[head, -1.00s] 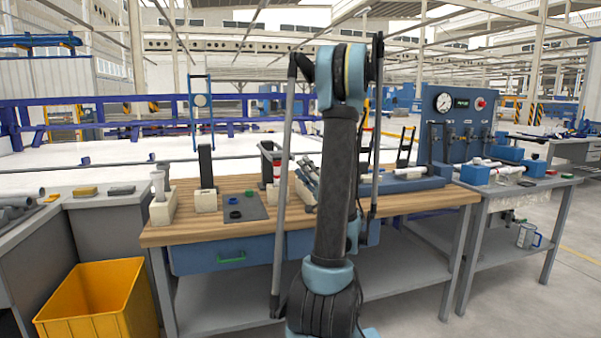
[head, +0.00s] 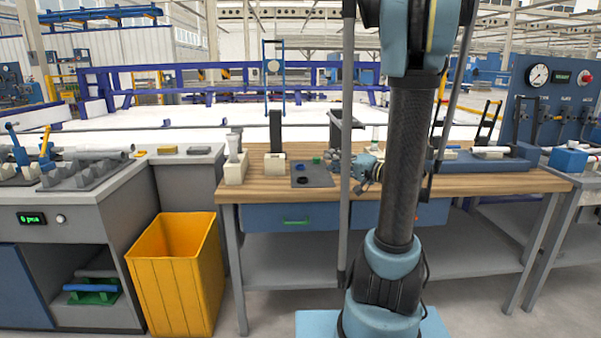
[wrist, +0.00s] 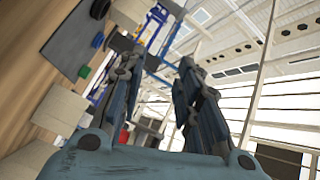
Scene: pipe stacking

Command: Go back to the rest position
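My gripper (head: 366,170) shows in the head view over the wooden workbench (head: 262,190), just left of my dark arm link, which hides part of what lies behind it. In the wrist view my gripper's two blue-grey jointed fingers (wrist: 163,75) stand apart. I see nothing held between them. The view between the fingers looks toward the hall and roof, with the bench top tilted at the left. I cannot tell the gap from the gripper to the bench top.
The bench holds a dark mat (head: 318,178) with small rings and light blocks (head: 235,172) at the left. A yellow bin (head: 178,275) stands on the floor between it and a grey counter (head: 85,225). A blue gauge panel (head: 555,105) stands at the right.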

